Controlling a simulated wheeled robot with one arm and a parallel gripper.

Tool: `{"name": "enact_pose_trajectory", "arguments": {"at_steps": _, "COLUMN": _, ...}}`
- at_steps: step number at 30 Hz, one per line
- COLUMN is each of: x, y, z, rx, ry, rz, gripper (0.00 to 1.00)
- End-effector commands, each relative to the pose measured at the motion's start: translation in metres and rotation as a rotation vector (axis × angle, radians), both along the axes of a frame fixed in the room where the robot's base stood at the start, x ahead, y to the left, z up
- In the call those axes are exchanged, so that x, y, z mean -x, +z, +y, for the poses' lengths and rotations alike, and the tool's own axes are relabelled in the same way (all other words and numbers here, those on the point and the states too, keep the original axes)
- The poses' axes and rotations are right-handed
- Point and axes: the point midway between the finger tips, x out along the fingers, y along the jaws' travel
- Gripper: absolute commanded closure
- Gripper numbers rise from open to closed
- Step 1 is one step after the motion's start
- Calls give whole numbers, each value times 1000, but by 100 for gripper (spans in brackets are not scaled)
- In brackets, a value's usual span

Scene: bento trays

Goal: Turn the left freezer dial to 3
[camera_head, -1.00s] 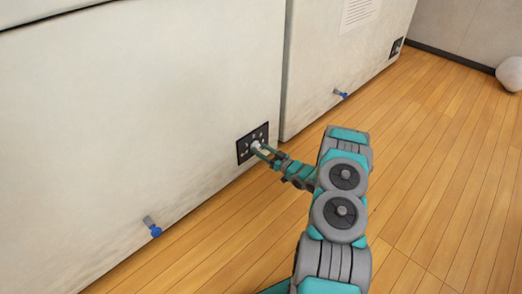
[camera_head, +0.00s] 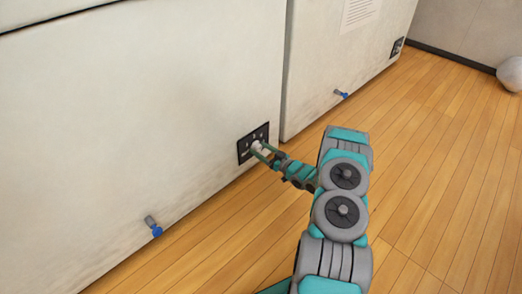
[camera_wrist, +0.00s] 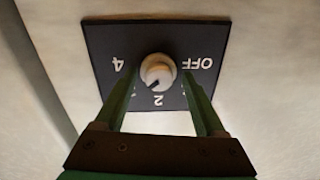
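The left freezer dial is a pale round knob (camera_wrist: 158,71) on a black plate (camera_wrist: 105,40). In the wrist view OFF is on the plate's right, 4 on its left and 2 below the knob; the other marks are mostly behind my fingers. The knob's dark pointer line slants down and slightly left, near the 2. The plate also shows in the head view (camera_head: 244,146), low on the left freezer (camera_head: 130,110). My gripper (camera_wrist: 159,78) has one finger on each side of the knob, with a narrow gap showing on both sides. It looks open around the knob.
A blue-tipped drain tap (camera_head: 154,228) sticks out low on the left freezer. The right freezer (camera_head: 330,60) has its own tap (camera_head: 341,94) and dial plate (camera_head: 397,47). A pale ball (camera_head: 511,73) rests at the far right. The wooden floor (camera_head: 440,150) is clear.

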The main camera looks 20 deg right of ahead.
Motion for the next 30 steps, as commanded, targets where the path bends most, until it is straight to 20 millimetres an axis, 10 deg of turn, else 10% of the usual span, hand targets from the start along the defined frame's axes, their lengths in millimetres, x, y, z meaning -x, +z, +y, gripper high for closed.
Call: {"name": "enact_pose_trajectory", "arguments": {"at_steps": 30, "x": 72, "y": 0, "z": -29, "rx": 0, "ry": 1, "rz": 1, "gripper": 28}}
